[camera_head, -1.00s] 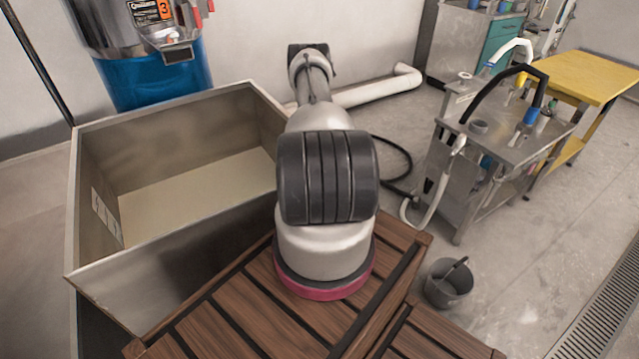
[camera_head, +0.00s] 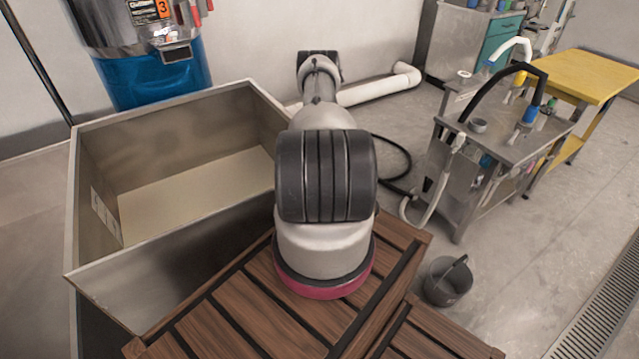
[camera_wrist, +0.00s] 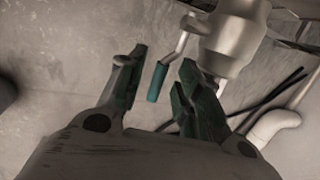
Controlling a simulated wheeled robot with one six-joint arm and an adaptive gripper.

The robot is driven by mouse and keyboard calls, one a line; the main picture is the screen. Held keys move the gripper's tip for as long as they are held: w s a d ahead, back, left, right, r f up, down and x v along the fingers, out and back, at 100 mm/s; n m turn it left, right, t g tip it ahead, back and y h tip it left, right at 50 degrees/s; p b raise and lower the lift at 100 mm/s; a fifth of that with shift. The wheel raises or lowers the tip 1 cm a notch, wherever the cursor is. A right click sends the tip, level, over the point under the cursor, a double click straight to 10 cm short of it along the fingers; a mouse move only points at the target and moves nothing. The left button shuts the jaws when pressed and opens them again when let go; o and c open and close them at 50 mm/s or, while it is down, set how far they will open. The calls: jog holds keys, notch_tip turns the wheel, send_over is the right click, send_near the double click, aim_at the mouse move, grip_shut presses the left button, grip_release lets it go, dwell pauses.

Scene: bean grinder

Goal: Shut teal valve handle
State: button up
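The teal valve handle (camera_wrist: 158,82) shows in the wrist view, on a bent metal rod that runs up to a pale metal valve body (camera_wrist: 234,36). My gripper (camera_wrist: 160,82) is open, with one teal-padded finger on each side of the handle. The handle appears in the gap between the fingertips, apart from both in the picture; its depth relative to them is hard to tell. In the head view my arm hides the gripper, and the teal handle does not show.
An open metal bin (camera_head: 172,245) stands left of my arm. A blue-and-steel machine (camera_head: 150,75) is behind it. A white pipe (camera_head: 375,90) runs along the back wall. A metal cart (camera_head: 505,145), a grey bucket (camera_head: 447,283) and a yellow table (camera_head: 585,75) stand right. Floor between them is clear.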

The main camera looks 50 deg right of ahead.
jog(key=shift+r, duration=0.1)
jog(key=v, duration=1.1)
jog(key=shift+r, duration=0.4)
jog(key=shift+s, duration=0.1)
